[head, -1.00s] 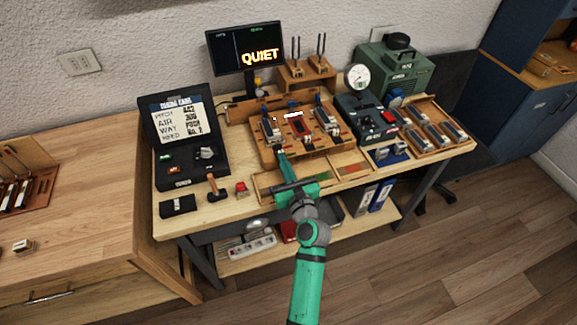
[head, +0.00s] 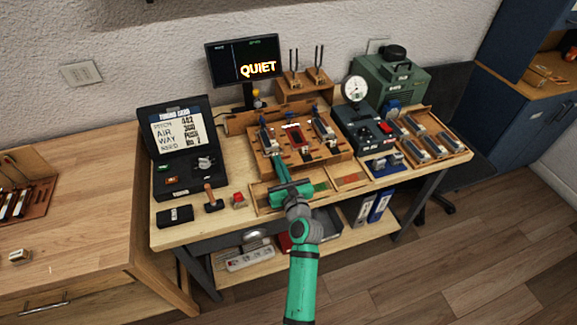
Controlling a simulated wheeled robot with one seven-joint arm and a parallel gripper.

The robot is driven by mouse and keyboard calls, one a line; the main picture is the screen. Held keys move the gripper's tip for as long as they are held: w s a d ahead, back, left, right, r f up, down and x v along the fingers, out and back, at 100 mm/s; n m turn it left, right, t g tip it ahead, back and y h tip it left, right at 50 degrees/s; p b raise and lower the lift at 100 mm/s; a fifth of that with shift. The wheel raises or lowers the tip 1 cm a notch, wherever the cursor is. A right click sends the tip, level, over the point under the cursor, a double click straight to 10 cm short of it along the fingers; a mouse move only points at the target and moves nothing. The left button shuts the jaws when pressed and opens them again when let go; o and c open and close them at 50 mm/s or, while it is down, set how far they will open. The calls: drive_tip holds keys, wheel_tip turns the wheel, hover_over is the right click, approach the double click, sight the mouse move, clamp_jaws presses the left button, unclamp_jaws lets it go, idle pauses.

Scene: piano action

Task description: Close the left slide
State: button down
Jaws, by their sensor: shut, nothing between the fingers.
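The wooden piano-action board (head: 262,165) lies on the middle of the workbench. On its left side is a metallic, dark-edged slide (head: 265,140), which I take to be the left slide; a similar slide (head: 323,131) sits on the right. A red block (head: 296,138) lies between them. My gripper (head: 275,158) is green, with its fingers together and empty. Its tip points at the board just in front of the left slide. I cannot tell if they touch or how far the slide is open.
A monitor (head: 243,60) reading QUIET stands behind. A black case (head: 178,150) with a text card is at the left, near a small hammer (head: 212,200) and a red button (head: 239,200).

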drive_tip(key=shift+w+a+r, duration=0.15)
drive_tip(key=shift+a, duration=0.35)
drive_tip(key=shift+d, duration=0.15)
drive_tip(key=shift+s+d, duration=0.3)
drive_tip(key=shift+s, duration=0.05)
drive_tip(key=v, duration=1.3)
drive_tip(key=shift+s+d, duration=0.25)
drive_tip(key=shift+f, duration=0.25)
